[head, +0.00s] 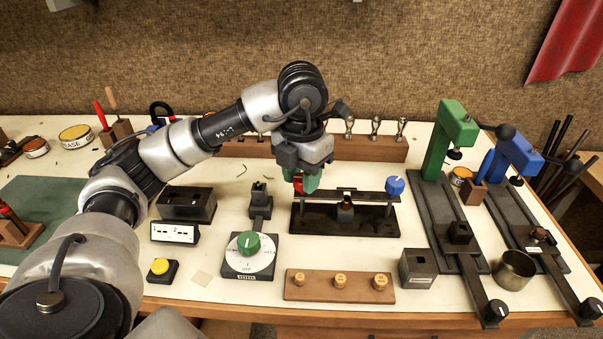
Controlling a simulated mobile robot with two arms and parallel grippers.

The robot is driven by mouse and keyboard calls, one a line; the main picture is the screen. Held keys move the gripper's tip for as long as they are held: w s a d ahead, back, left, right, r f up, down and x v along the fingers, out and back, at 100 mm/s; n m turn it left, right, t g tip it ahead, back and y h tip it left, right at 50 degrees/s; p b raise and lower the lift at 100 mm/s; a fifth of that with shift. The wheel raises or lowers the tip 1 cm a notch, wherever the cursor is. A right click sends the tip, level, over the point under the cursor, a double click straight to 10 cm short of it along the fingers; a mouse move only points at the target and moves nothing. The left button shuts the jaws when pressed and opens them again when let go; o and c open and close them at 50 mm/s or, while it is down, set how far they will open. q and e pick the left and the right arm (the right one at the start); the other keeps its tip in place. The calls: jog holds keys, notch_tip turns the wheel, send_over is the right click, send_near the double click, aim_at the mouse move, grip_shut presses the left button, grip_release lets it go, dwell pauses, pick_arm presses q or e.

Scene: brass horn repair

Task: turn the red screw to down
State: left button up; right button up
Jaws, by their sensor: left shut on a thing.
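The red screw (298,187) is at the left end of a dark clamp bar (330,192) that sits over a black base (318,222). My left gripper (305,185) comes down from above and is shut on the red screw. Its fingers hide most of the screw, so I cannot tell how far it is turned. A blue screw (395,186) stands upright at the right end of the same bar. A small dark block with a brass-coloured part (345,209) sits under the bar's middle. My right gripper is not in view.
A green press (450,140) and a blue press (515,155) stand at the right. A dial box with a green knob (249,246) and a wooden strip with brass pieces (340,287) are in front. A wooden rack (375,149) stands behind.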

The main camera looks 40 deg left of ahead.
pick_arm(q)
jog(key=n, duration=0.4)
jog(key=shift+r+n+p, duration=0.15)
jog(key=shift+n+p, duration=0.15)
jog(key=n, duration=0.4)
jog(key=shift+w+n+p, duration=0.1)
jog(key=shift+n+p, duration=0.2)
jog(key=shift+p, duration=0.1)
jog(key=n+p, duration=0.1)
jog(key=n, duration=0.3)
jog(key=shift+n, duration=0.3)
jog(key=n+p, duration=0.1)
jog(key=n, duration=0.3)
jog(key=shift+w+n, duration=0.1)
jog(key=shift+n, duration=0.2)
jog(key=o, duration=0.9)
notch_tip(320, 180, up, 11)
jog(key=shift+f+p, duration=0.2)
jog(key=shift+p, duration=0.9)
